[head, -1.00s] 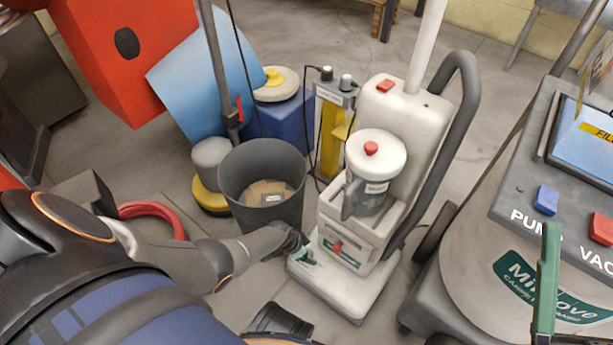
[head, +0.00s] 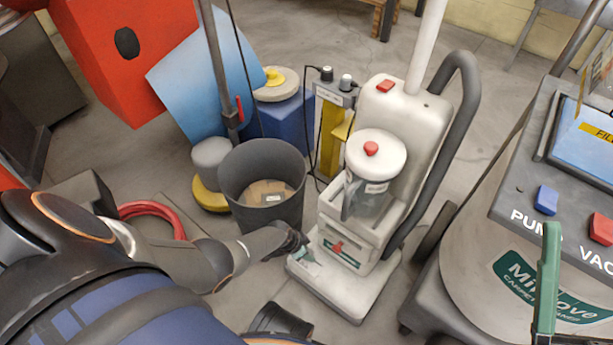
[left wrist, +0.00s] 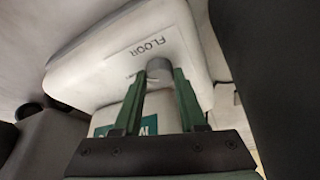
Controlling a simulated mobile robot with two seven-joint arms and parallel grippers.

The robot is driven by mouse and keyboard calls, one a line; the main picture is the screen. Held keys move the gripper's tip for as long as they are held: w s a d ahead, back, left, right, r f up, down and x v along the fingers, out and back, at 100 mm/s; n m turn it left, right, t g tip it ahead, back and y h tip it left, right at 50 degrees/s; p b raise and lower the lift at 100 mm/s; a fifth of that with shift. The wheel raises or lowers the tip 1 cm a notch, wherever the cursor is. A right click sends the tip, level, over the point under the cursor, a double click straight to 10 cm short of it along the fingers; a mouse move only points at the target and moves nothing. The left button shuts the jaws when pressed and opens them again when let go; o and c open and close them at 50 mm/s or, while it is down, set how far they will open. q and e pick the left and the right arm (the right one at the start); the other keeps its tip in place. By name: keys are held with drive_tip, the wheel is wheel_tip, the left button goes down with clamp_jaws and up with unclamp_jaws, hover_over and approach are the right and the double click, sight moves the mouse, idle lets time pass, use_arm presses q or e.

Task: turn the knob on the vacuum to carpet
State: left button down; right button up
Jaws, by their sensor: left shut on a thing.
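The vacuum (head: 405,125) is a white upright machine with a grey loop handle, standing in the middle of the head view. My left gripper (head: 304,253) reaches its low front left side. In the left wrist view the green fingers (left wrist: 160,85) are shut on a small grey round knob (left wrist: 159,66). The knob sits on a white panel under a label (left wrist: 150,48) reading FLOOR. The fingers cover part of the panel, and I see no carpet mark. A red part (head: 338,247) shows on the vacuum's lower front.
A dark grey bin (head: 262,165) stands close behind my left forearm. A large carpet cleaner (head: 470,255) stands at the right, with a green upright piece (head: 547,285) before it. A red hose (head: 150,212) lies at the left. Some floor in front is clear.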

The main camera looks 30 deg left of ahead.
use_arm(q)
drive_tip(key=shift+n, duration=0.3)
drive_tip(key=n+y+p, duration=0.1)
drive_tip(key=n, duration=0.2)
drive_tip(key=shift+d+p, duration=0.1)
drive_tip(key=shift+p, duration=0.2)
drive_tip(key=shift+n+y, duration=0.5)
drive_tip(key=shift+n, duration=0.9)
drive_tip(key=shift+d+n+y, duration=0.1)
drive_tip(key=shift+n+y, duration=0.4)
drive_tip(key=shift+n, duration=0.1)
drive_tip(key=shift+c, duration=2.3)
unclamp_jaws()
drive_tip(key=shift+r, duration=0.1)
